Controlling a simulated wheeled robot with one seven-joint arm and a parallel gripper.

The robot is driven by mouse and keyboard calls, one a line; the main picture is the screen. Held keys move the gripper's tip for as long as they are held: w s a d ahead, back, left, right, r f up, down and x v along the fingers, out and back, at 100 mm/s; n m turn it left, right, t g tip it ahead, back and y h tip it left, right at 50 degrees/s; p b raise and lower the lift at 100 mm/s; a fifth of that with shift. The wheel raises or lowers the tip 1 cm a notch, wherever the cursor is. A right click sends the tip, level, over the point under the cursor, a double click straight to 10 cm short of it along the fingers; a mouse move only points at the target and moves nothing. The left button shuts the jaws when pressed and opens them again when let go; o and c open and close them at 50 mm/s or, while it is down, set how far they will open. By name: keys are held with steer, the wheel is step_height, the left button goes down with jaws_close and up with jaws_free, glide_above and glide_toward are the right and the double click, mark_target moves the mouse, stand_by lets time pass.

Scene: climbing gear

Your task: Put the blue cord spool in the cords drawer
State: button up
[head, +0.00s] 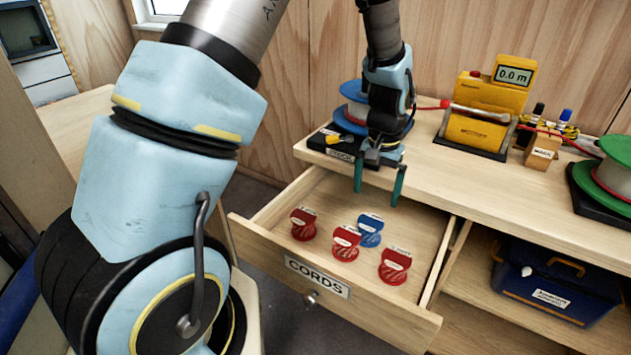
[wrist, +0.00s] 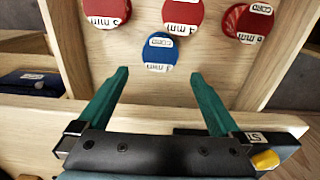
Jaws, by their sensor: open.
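The cords drawer (head: 312,262) is pulled open below the bench top, with a CORDS label on its front. The blue cord spool (head: 371,230) lies inside it, behind red cord spools (head: 346,243). In the wrist view the blue spool (wrist: 160,50) sits just beyond the fingertips, with red spools (wrist: 255,22) around it. My gripper (head: 380,196) is open and empty above the back part of the drawer. In the wrist view its two green fingers (wrist: 160,82) are spread apart, with the blue spool apart from them.
A yellow meter (head: 478,125) and a green reel (head: 612,165) stand to the right. A blue box (head: 548,282) sits on the shelf right of the drawer.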

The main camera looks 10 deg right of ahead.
steer(key=w+a+r+n, duration=0.2)
steer(key=a+r, duration=0.2)
steer(key=a, duration=0.5)
steer(key=w+a+r+n, duration=0.15)
steer(key=a+r, duration=0.25)
steer(key=a, duration=0.4)
steer(key=s+a+r+n, duration=0.1)
steer(key=s+a+n, duration=0.1)
steer(key=a, duration=0.5)
steer(key=s+a+r+n+t, duration=0.1)
steer(key=s+a+r+n, duration=0.1)
steer(key=a, duration=0.5)
steer(key=shift+s+a+r+t, duration=0.2)
steer(key=shift+s+t, duration=0.1)
steer(key=shift+s, duration=0.6)
